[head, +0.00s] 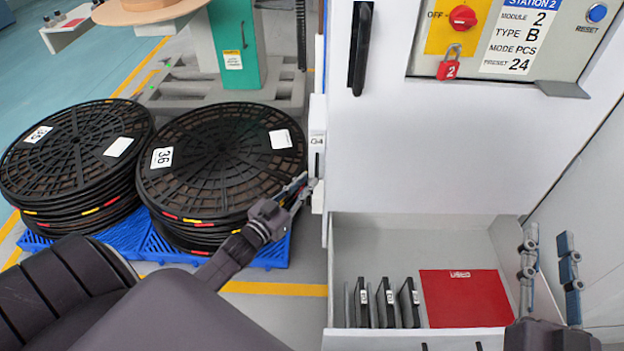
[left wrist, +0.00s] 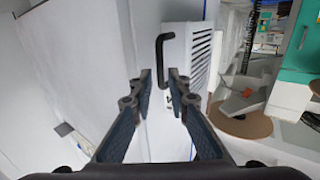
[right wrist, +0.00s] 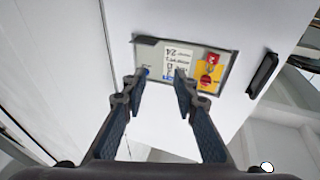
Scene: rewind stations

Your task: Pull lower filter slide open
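A white filter slide (head: 317,160) marked "G4" sits at the left side of the white cabinet in the head view. In the left wrist view a white slotted housing (left wrist: 196,55) has a black bar handle (left wrist: 160,62). My left gripper (head: 303,188) is beside the slide's lower end. Its fingers (left wrist: 159,76) are apart, with the handle's lower end near the gap; contact is not clear. My right gripper (head: 549,238) is open and empty at the cabinet's right; its fingers (right wrist: 158,76) point towards the control panel (right wrist: 185,62).
An open drawer (head: 380,245) below the cabinet holds black panels (head: 387,302) and a red sheet (head: 465,298). Black reels (head: 222,165) are stacked on blue pallets (head: 272,255) at the left. A black door handle (head: 360,50) is above.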

